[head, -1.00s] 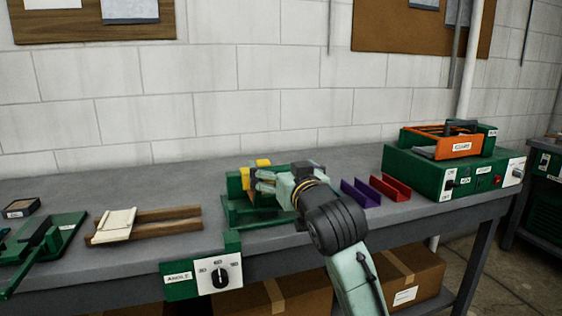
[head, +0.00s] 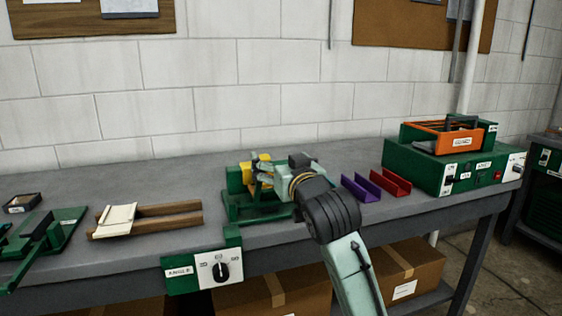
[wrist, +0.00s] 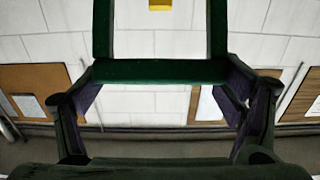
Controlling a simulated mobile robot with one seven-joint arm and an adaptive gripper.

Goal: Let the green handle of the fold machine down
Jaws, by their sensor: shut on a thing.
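The fold machine (head: 233,182) stands on the bench near the middle of the head view, with a green frame and a yellow part (head: 250,166). My gripper (head: 264,173) reaches into it from the right and hides part of it. In the wrist view, the green handle (wrist: 160,70) is a frame with a crossbar lying level between my two fingers (wrist: 160,78). My gripper is shut on this crossbar. A bit of yellow shows at the top of the wrist view. How far the handle is tilted is hard to tell in the head view.
A dial box (head: 220,270) hangs at the bench front. Purple (head: 360,188) and red (head: 391,184) channels lie right of the machine. A green box (head: 440,172) with an orange tray (head: 440,143) stands further right. A pale sheet (head: 115,220) on wooden rails lies left.

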